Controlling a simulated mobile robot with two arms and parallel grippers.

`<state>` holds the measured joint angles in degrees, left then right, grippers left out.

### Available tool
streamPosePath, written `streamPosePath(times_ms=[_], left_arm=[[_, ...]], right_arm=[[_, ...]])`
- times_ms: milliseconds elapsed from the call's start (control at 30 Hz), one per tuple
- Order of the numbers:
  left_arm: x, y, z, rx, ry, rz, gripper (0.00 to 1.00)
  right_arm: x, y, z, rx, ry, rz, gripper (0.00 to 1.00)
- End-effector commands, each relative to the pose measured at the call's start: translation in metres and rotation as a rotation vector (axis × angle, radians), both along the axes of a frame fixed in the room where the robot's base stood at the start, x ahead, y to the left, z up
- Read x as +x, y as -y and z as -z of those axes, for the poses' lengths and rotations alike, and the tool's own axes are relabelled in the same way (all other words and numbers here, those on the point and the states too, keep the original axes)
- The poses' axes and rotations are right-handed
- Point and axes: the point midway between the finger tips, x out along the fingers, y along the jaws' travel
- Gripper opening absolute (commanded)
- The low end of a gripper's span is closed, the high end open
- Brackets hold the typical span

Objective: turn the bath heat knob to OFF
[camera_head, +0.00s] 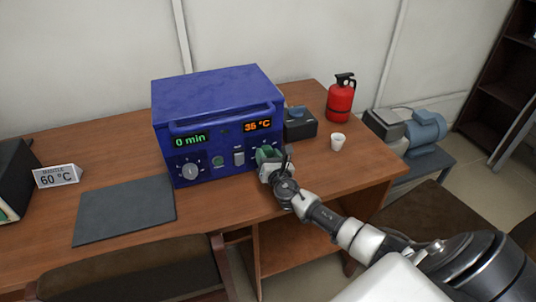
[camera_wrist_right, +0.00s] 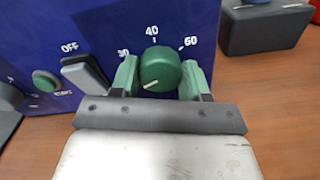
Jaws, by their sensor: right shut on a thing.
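The blue bath unit (camera_head: 215,125) stands on the desk, with "0 min" and "35 °C" on its displays. My right gripper (camera_head: 268,156) is at the right of the front panel. In the right wrist view its green fingers stand on both sides of the knob, shut on it. An "OFF" label shows above a grey rocker switch (camera_wrist_right: 85,77) to the left. My left gripper is out of view.
A red extinguisher-like can (camera_head: 341,98), a white cup (camera_head: 338,142) and a dark box (camera_head: 299,124) stand to the right. A chair (camera_head: 130,270) is in front.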

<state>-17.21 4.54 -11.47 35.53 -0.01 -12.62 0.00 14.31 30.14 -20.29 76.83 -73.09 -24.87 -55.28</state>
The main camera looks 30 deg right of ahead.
Motion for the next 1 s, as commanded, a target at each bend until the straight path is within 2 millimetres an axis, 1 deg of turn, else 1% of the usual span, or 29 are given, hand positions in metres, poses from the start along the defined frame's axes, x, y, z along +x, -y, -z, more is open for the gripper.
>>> streamPosePath(times_ms=[33,300,800,833,967,1000], left_arm=[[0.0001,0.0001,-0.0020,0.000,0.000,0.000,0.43],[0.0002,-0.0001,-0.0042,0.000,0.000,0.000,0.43],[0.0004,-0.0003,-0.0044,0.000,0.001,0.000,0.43],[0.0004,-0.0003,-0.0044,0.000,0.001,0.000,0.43],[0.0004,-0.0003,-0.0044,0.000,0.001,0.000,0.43],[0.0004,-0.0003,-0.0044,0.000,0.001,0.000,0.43]], right_arm=[[0.0010,0.0012,-0.0035,-0.024,-0.001,0.001,0.22],[0.0011,0.0014,-0.0030,-0.099,-0.018,0.003,0.22],[0.0012,0.0016,-0.0029,-0.116,-0.022,0.003,0.22],[0.0011,0.0016,-0.0029,-0.116,-0.022,0.003,0.51],[0.0008,0.0011,-0.0021,-0.115,-0.023,0.002,0.70],[0.0007,0.0010,-0.0019,-0.114,-0.024,0.002,0.71]])
